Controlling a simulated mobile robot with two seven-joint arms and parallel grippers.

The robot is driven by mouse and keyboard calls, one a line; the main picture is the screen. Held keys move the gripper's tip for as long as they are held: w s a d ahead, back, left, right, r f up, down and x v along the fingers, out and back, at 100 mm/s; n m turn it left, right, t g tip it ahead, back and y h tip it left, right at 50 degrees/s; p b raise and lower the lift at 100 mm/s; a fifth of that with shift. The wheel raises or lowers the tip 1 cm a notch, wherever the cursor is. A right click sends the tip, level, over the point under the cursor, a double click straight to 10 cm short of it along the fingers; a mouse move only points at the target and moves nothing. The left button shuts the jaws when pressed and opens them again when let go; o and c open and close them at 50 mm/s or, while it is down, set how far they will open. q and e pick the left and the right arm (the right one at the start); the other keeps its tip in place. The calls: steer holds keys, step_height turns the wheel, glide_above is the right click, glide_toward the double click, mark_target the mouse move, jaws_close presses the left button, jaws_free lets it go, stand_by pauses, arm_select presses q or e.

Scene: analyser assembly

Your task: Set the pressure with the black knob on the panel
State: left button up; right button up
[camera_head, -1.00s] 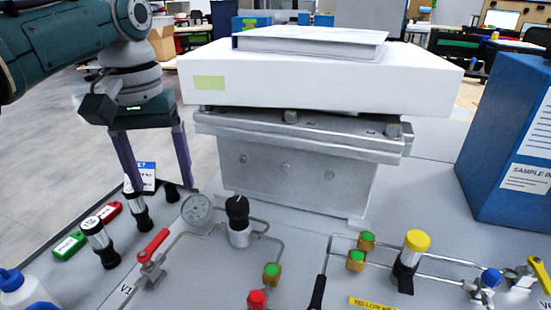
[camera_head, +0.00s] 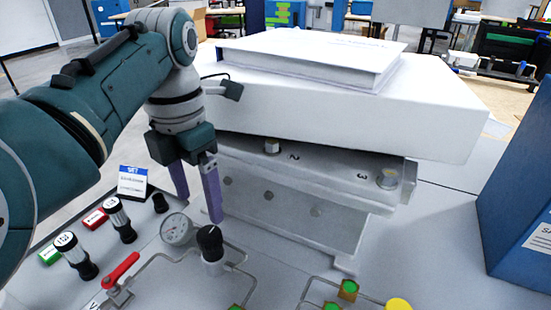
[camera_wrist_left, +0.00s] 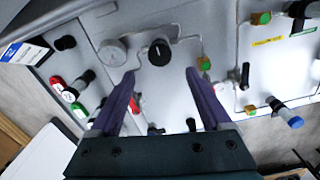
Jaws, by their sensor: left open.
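The black knob (camera_head: 210,238) sits on top of a silver regulator body on the panel (camera_head: 190,287), to the right of a round pressure gauge (camera_head: 177,229). In the left wrist view the knob (camera_wrist_left: 160,52) shows from above, a little beyond the fingertips and between their lines, with the gauge (camera_wrist_left: 112,53) to its left. My left gripper (camera_head: 200,210) is open, its purple fingers pointing down near the knob and apart from it. It also shows in the left wrist view (camera_wrist_left: 161,72) with nothing between the fingers. My right gripper is not in view.
A red-handled valve (camera_head: 121,270) stands left of the knob. A large white box (camera_head: 340,115) on a grey metal block rises close behind the gripper. Black-and-white cylinders (camera_head: 75,255) and red and green tags lie at the left. A blue box (camera_head: 515,200) stands at right.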

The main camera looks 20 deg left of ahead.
mark_target(207, 235)
arm_select(q)
step_height(207, 235, down, 8)
steer(key=shift+b, duration=1.1)
jaws_close()
